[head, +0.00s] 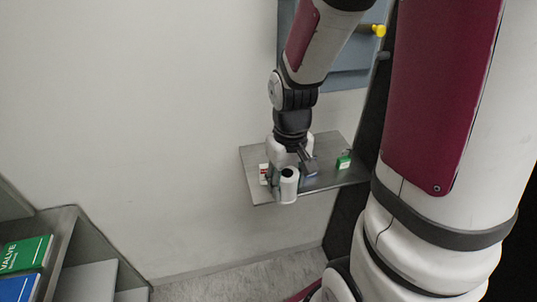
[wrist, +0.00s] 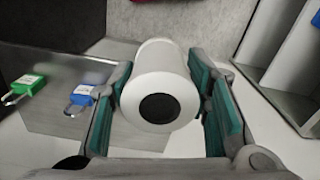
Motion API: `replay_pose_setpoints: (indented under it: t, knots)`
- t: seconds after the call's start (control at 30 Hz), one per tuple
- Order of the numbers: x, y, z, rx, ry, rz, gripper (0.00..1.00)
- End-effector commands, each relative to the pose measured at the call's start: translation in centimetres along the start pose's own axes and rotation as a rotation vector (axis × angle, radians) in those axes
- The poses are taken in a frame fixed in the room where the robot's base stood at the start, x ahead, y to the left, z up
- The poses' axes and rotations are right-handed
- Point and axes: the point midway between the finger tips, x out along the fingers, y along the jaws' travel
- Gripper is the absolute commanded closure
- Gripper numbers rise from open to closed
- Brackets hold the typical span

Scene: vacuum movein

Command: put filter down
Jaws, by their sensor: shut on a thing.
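The filter is a white cylinder (wrist: 158,72) with a dark round opening in its end. In the wrist view it sits between the green-padded fingers of my gripper (wrist: 165,110), which is shut on it. In the head view the filter (head: 288,182) is at the front edge of a grey metal shelf (head: 262,190), under my gripper (head: 290,165). I cannot tell whether the filter touches the shelf or hangs just beyond its edge.
A green padlock (head: 344,162) and a blue padlock (wrist: 80,97) lie on the shelf. A small red and white object (head: 264,174) stands at its left. A rack (head: 62,235) with green and blue binders is at the lower left. A blue panel (head: 345,50) is above the shelf.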

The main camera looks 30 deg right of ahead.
Motion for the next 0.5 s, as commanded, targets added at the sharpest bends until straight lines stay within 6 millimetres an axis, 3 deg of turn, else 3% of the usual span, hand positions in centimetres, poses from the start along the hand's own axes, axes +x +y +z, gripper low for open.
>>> replay_pose_setpoints:
  t: [0.03,0.13,0.5]
  knots:
    - [0.41,0.05,-0.96,0.003,0.005,0.001,0.88]
    - [0.36,0.18,-1.34,0.004,0.006,0.002,0.88]
    - [0.48,0.19,-1.41,0.002,0.003,-0.002,0.88]
